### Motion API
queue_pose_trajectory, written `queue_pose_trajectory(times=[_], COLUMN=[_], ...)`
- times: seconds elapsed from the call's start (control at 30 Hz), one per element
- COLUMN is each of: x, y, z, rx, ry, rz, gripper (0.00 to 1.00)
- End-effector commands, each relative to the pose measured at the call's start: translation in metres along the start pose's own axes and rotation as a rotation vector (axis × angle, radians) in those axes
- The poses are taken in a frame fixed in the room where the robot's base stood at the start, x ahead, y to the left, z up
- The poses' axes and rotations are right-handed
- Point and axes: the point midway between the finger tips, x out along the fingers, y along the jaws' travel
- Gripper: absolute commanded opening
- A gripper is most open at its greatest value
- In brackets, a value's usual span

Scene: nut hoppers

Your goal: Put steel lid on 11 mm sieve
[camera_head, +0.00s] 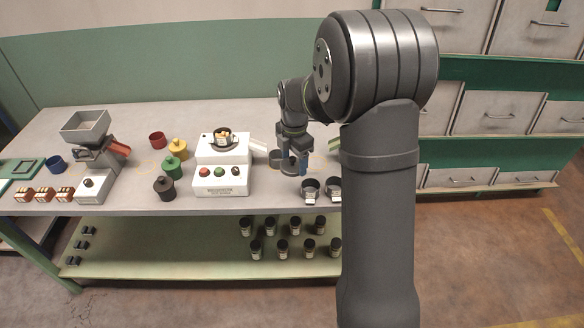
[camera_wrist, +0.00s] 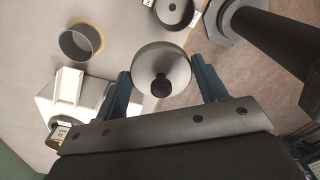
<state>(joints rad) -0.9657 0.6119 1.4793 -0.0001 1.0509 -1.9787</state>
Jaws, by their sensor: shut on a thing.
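My gripper (camera_wrist: 164,80) is shut on a round grey steel lid (camera_wrist: 162,62) with a black knob; its blue fingers sit at either side of the lid. In the head view my gripper (camera_head: 293,158) hangs over the right part of the bench, and the lid there is hard to make out. Two dark round sieves with white labels, the left one (camera_head: 309,187) and the right one (camera_head: 334,187), stand at the bench's front edge. The right one is partly hidden by my arm. A dark sieve (camera_wrist: 174,12) shows ahead of the lid in the wrist view. I cannot read the labels.
A grey open cup (camera_wrist: 80,44) stands left of the lid on a tan ring. A white machine (camera_head: 222,165) with coloured buttons, coloured lidded pots (camera_head: 173,167) and a hopper (camera_head: 86,126) stand to the left. Jars (camera_head: 282,242) fill the lower shelf.

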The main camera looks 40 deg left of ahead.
Motion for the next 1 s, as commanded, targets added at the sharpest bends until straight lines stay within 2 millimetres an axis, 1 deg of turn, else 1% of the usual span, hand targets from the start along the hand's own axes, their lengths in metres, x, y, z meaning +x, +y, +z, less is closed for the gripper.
queue_pose_trajectory(times=[0.03, 0.17, 0.2, 0.3, 0.47, 0.6, 0.7, 0.8, 0.9, 1.0], x=[-0.004, -0.016, -0.021, -0.031, -0.047, -0.06, -0.069, -0.076, -0.081, -0.085], y=[0.016, 0.059, 0.072, 0.103, 0.148, 0.183, 0.203, 0.218, 0.228, 0.233], z=[-0.001, -0.007, -0.01, -0.018, -0.036, -0.056, -0.07, -0.083, -0.093, -0.1], rx=[-0.003, -0.004, -0.005, -0.005, -0.003, -0.003, -0.002, -0.001, -0.001, 0.0], ry=[-0.001, -0.001, -0.001, -0.001, -0.001, -0.001, -0.001, -0.001, -0.001, -0.001], rz=[0.003, 0.003, 0.003, 0.003, 0.002, 0.002, 0.002, 0.002, 0.001, 0.001], gripper=[0.43, 0.43, 0.43, 0.43, 0.43, 0.43, 0.43, 0.43, 0.43, 0.43])
